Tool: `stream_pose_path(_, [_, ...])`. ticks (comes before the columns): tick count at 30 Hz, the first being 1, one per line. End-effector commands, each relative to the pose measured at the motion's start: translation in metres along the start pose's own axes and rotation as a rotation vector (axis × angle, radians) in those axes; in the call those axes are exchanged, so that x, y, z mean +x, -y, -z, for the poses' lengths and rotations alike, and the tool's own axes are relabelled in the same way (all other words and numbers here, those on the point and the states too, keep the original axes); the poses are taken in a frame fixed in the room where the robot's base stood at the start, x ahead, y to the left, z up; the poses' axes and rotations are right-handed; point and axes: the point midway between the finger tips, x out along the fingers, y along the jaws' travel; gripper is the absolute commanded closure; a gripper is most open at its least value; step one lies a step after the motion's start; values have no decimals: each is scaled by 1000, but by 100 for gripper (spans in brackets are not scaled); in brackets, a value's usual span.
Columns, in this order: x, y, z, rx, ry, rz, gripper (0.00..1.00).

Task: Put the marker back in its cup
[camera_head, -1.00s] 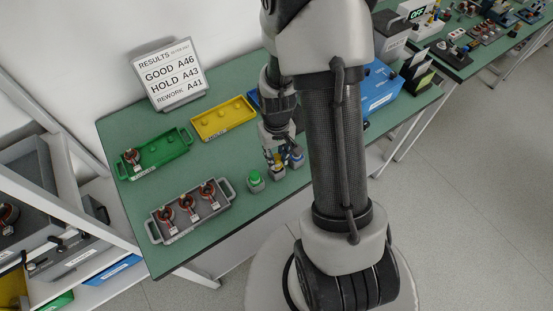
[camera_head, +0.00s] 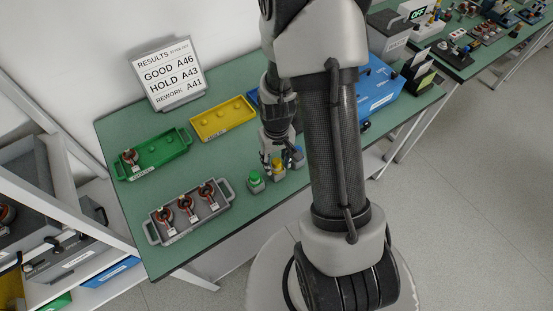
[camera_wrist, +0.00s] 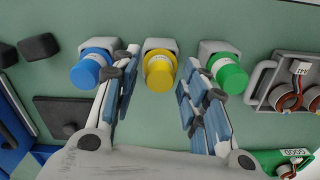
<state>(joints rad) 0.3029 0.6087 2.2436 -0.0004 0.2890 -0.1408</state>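In the wrist view a yellow-capped marker (camera_wrist: 159,72) stands between a blue-capped one (camera_wrist: 92,70) and a green-capped one (camera_wrist: 229,75). Each has a grey cup at it; the yellow one's cup (camera_wrist: 160,45) shows just behind its cap. I cannot tell how deep the yellow marker sits in it. My gripper (camera_wrist: 158,68) is open, with one finger on each side of the yellow marker and a gap on both sides. In the head view my gripper (camera_head: 279,160) is low over the table there, hiding much of the yellow marker. The green marker (camera_head: 255,177) stands left of it.
A grey tray (camera_head: 150,232) with three copper-wound stators lies to the left on the green table. A green tray (camera_head: 165,160) with one stator and an empty yellow tray (camera_head: 224,122) lie behind. A results sign (camera_head: 172,75) stands at the back. A blue bin (camera_head: 378,88) is right.

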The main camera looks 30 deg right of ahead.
Motion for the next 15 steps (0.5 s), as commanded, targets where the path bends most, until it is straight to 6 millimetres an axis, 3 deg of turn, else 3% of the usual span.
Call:
stream_pose_path(10, [-3, 0, 0, 0, 0, 0, 57])
stream_pose_path(15, [-24, 0, 1, 0, -4, -1, 57])
